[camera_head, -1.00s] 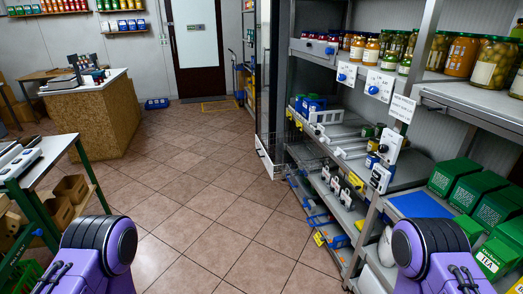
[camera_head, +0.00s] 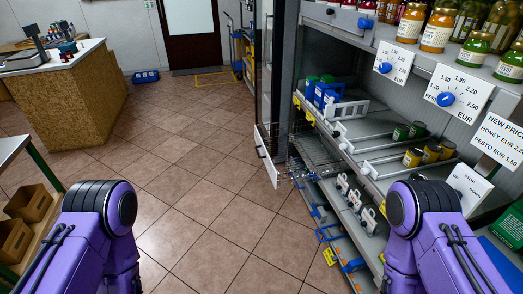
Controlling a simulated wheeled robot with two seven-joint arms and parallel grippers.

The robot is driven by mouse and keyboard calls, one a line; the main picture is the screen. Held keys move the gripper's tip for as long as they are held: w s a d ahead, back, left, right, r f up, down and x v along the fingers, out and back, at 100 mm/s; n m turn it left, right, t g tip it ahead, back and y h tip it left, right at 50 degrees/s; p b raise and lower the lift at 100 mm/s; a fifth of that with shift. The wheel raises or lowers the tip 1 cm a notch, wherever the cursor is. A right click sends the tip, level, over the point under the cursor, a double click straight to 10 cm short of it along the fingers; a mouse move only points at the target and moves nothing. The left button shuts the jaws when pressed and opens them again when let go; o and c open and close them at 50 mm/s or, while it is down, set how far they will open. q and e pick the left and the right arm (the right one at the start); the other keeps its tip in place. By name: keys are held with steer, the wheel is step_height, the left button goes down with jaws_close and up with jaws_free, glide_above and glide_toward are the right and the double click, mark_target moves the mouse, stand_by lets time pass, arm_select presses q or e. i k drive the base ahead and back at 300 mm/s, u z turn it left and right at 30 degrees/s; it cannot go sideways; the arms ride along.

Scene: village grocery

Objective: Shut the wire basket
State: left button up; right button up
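A wire basket (camera_head: 314,152) stands pulled out from the lower part of a tall dark-framed cabinet, right of the picture's middle. Its white front panel (camera_head: 266,156) with a dark handle faces left, over the tiled floor. The basket looks empty, though its far inside is partly hidden. Both my purple arms show only their upper parts at the bottom left and bottom right. Neither gripper is in view, so I cannot see their state. Nothing of mine touches the basket in this view.
A shelf unit stands on the right with price dials (camera_head: 446,98), jars (camera_head: 440,28) and sliding rails. Blue-handled items (camera_head: 329,233) stick out low below the basket. A counter (camera_head: 62,98) stands at the left, with wooden crates (camera_head: 30,203) nearer. The tiled floor (camera_head: 180,180) between is clear.

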mark_target(270, 166)
steer(key=u, duration=0.7)
steer(key=i, duration=2.35)
steer(key=z, duration=1.2)
steer(key=i, duration=0.75)
steer(key=z, duration=0.75)
